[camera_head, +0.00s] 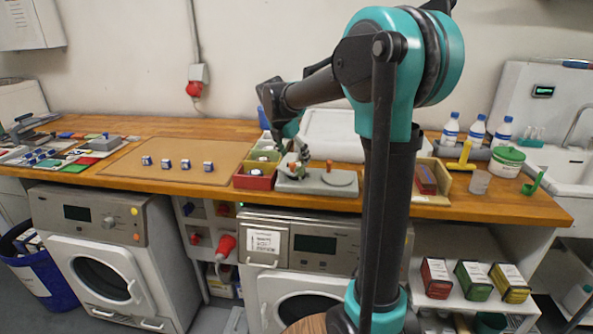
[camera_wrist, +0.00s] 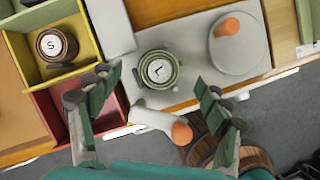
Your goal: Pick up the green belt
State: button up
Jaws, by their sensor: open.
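The green belt (camera_wrist: 158,70) is coiled up with a round white tag marked "L" on it. In the wrist view it rests on a light grey fixture (camera_wrist: 185,80), between my two fingers. My gripper (camera_wrist: 157,85) is open, with one finger to the left of the coil and the other to the right. I see no clear contact between the fingers and the belt. In the head view my gripper (camera_head: 292,152) is low over the left part of the grey fixture (camera_head: 315,184), and the belt is mostly hidden there.
A yellow bin (camera_wrist: 90,25) holding a brown coil tagged "S" and a red bin (camera_wrist: 47,118) stand left of the fixture. A white lever with an orange end (camera_wrist: 181,133) lies in front of the belt. An orange knob (camera_wrist: 228,28) sits on a round plate to the right.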

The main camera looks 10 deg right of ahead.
jog(key=shift+x, duration=2.35)
jog(key=shift+s+a, duration=0.15)
jog(key=shift+a, duration=0.05)
jog(key=c, duration=1.3)
